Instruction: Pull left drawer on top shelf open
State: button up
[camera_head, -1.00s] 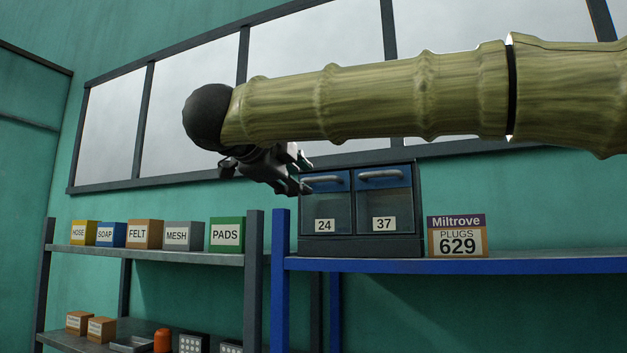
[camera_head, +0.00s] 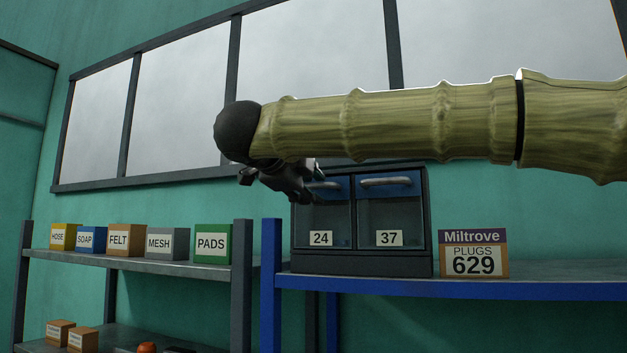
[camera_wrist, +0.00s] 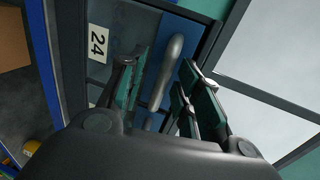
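The left drawer, labelled 24 (camera_head: 326,222), is in a dark two-drawer cabinet (camera_head: 360,264) on the blue shelf. It looks shut, with a blue upper band and a grey bar handle. My gripper (camera_head: 312,188) is at the upper left of this drawer front and hides part of its handle. In the wrist view, the handle (camera_wrist: 172,62) shows between the spread fingers of my gripper (camera_wrist: 163,84), with gaps visible beside it. The gripper looks open around the handle, not closed on it. The 24 label (camera_wrist: 98,43) is left of the fingers.
The right drawer, labelled 37 (camera_head: 389,221), sits alongside. A Plugs 629 box (camera_head: 473,256) stands right of the cabinet on the blue shelf (camera_head: 560,286). Labelled boxes, including Pads (camera_head: 212,244), stand on a grey shelf (camera_head: 150,264) to the left. Windows are behind.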

jog(key=shift+p+x, duration=0.4)
jog(key=shift+x, duration=0.45)
jog(key=shift+s+d+r, duration=0.15)
jog(key=shift+r, duration=0.05)
jog(key=shift+s+r, duration=0.1)
jog(key=shift+s, duration=0.1)
jog(key=c, duration=0.3)
grip_shut()
